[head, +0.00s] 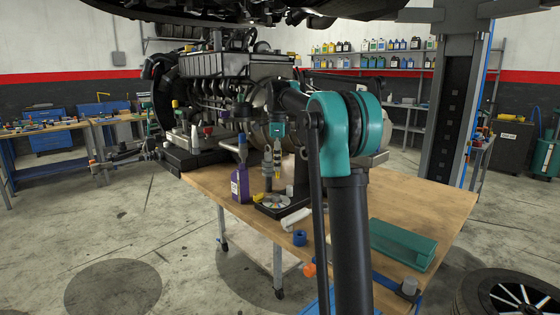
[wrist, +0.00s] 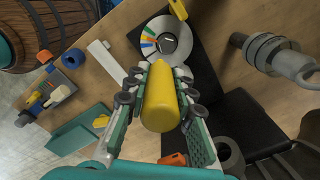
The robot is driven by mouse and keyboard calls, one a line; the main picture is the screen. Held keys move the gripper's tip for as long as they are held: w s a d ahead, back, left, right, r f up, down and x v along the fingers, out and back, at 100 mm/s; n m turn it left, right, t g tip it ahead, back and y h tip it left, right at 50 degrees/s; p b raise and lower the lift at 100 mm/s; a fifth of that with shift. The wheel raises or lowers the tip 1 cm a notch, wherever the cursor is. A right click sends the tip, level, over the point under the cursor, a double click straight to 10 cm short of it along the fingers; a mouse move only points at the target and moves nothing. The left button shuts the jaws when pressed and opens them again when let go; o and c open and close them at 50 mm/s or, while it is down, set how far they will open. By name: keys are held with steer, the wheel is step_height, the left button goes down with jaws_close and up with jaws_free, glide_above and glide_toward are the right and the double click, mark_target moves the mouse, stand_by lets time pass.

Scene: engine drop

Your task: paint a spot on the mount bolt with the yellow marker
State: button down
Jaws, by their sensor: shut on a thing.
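My gripper (wrist: 164,72) is shut on the thick yellow marker (wrist: 160,98), which lies lengthwise between its two fingers in the wrist view. The disc also shows low on the bench in the head view (head: 273,204). I cannot tell which part is the mount bolt.
The large engine (head: 215,66) stands behind the bench (head: 440,200). A purple bottle (head: 240,187) stands left of the disc. A white piece (head: 296,219), a blue ring (head: 299,238) and a green tray (head: 403,243) lie on the bench. A metal cylinder (wrist: 277,55) is right of the disc.

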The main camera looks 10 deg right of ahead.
steer(key=shift+w+a+f, duration=0.1)
steer(key=shift+w+f, duration=0.15)
steer(key=shift+f, duration=0.85)
steer(key=shift+w+a+f, duration=0.1)
steer(key=shift+w+f, duration=0.15)
steer(key=shift+f, duration=0.8)
steer(key=shift+w+f, duration=0.25)
steer(key=shift+f, duration=0.85)
steer(key=shift+f, duration=0.5)
steer(key=shift+a, duration=0.25)
steer(key=shift+d, duration=0.2)
steer(key=shift+d, duration=0.3)
steer(key=shift+a, duration=0.25)
steer(key=shift+a, duration=0.2)
